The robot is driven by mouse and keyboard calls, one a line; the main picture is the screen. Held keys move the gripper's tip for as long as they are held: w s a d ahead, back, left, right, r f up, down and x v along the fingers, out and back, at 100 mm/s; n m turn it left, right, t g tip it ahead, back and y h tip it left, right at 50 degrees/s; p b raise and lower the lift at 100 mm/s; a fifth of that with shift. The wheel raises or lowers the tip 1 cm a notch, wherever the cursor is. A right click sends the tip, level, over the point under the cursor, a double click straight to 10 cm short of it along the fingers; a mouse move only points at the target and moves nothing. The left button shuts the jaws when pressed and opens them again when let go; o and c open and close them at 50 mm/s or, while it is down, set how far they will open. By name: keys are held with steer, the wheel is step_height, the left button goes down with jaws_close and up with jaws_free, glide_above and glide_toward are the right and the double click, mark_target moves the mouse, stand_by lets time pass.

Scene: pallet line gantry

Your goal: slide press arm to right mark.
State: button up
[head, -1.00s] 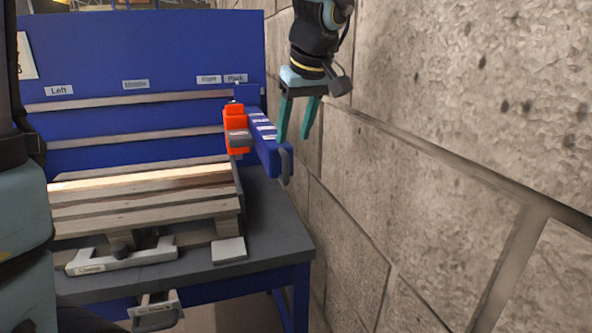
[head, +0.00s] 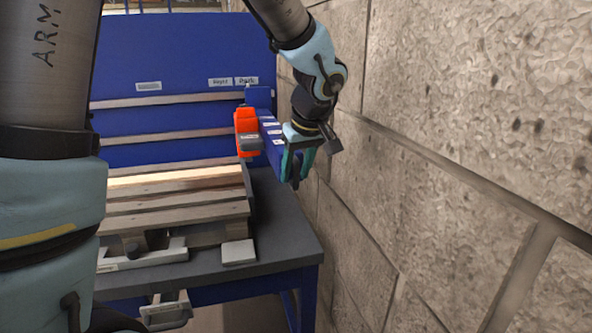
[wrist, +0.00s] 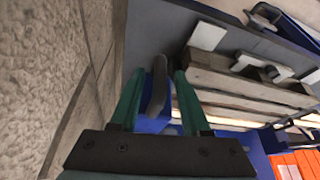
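The press arm is a blue beam (head: 268,132) with small white labels, at the right end of the blue back panel, near the Park label (head: 246,80). An orange press block (head: 245,121) hangs on its left side. The Right label (head: 219,82) is just left of Park. My gripper (head: 298,164) is at the beam's near end, beside the wall. In the wrist view, the dark upright handle (wrist: 159,86) stands between my two teal fingers (wrist: 156,95). The fingers are apart, with a gap visible at the left finger; contact on the right is unclear.
A rough stone wall (head: 450,140) runs close along the right. A wooden pallet (head: 180,208) lies on the grey table (head: 285,225), with a pale square plate (head: 238,252) at its front corner. The Middle label (head: 148,86) is farther left on the panel.

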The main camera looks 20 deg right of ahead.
jaws_close()
stand_by(1.2)
